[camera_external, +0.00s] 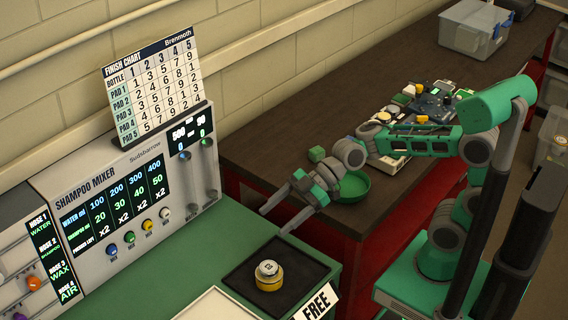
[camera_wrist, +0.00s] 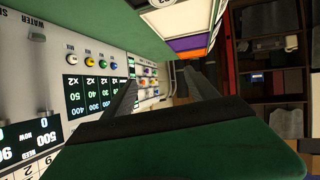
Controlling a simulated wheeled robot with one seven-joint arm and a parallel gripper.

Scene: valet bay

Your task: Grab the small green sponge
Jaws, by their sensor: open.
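A small green block (camera_external: 317,154), which looks like the sponge, lies on the dark brown bench near its left edge. My gripper (camera_external: 273,222) is open and empty. It is in front of and to the left of the block, above the green counter, with its fingers pointing left, away from the block. A green bowl (camera_external: 354,186) sits on the bench behind my wrist, partly hidden by it. In the wrist view my two fingers (camera_wrist: 160,78) stand wide apart with nothing between them. I cannot see the block in that view.
The shampoo mixer panel (camera_external: 126,205) stands left of my gripper. A yellow-and-white jar (camera_external: 269,276) sits on a black tray (camera_external: 244,284) on the counter. Devices (camera_external: 433,104) crowd the bench's middle. A clear bin (camera_external: 468,38) stands at the far end, with bare bench before it.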

